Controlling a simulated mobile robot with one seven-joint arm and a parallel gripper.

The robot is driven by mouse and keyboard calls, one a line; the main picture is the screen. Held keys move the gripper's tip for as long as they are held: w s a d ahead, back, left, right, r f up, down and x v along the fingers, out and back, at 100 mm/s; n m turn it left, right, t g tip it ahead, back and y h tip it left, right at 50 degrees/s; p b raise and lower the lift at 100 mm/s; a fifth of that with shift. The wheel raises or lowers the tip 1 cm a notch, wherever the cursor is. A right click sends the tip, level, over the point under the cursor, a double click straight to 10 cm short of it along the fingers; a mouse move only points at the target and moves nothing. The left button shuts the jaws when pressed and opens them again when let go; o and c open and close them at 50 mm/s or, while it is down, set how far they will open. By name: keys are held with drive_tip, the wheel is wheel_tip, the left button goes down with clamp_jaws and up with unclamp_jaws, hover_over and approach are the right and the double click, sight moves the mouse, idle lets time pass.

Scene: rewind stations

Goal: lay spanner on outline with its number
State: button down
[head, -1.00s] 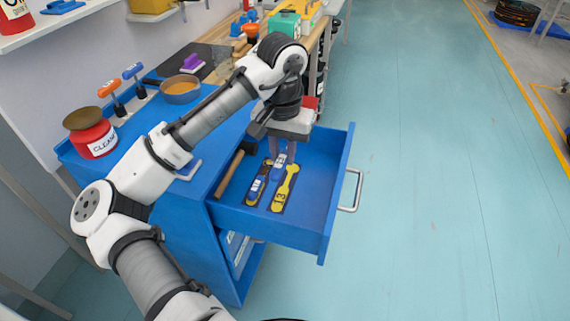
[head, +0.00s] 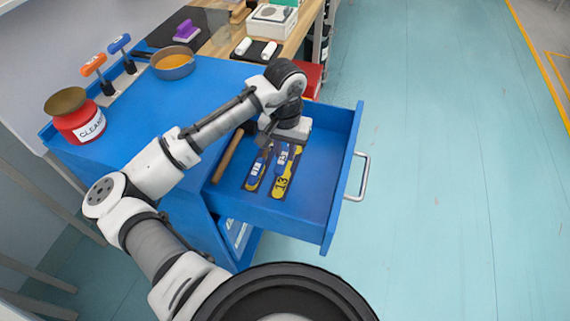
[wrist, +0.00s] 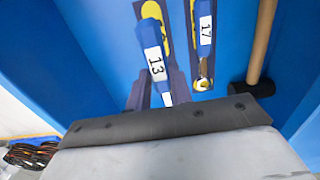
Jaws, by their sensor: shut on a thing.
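My gripper (head: 284,148) is inside the open drawer, its fingers shut on a blue spanner (head: 282,158) with a white label. In the wrist view this held spanner (wrist: 155,55) reads 13, and it lies between the dark fingertips (wrist: 158,80). A yellow outline (head: 281,188) on a dark backing, marked 13, shows on the drawer floor beyond the held spanner. The spanner partly covers it, and I cannot tell whether they touch. Left of it a second blue spanner (head: 257,168) lies on its own dark outline; in the wrist view this spanner (wrist: 205,25) reads 17.
A hammer (head: 228,156) with a wooden handle lies at the drawer's left side. The blue drawer (head: 335,180) has free floor to the right. A red cleaner tin (head: 80,120), a pan (head: 173,66) and upright tools stand on the cabinet top.

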sight(285, 175)
drive_tip(key=shift+f+p, duration=0.3)
drive_tip(key=shift+f, duration=3.3)
drive_tip(key=shift+f, duration=0.15)
drive_tip(key=c, duration=1.3)
unclamp_jaws()
drive_tip(key=shift+o, duration=0.2)
wheel_tip(285, 175, up, 12)
drive_tip(key=shift+r+b, duration=0.2)
drive_tip(key=shift+b, duration=0.4)
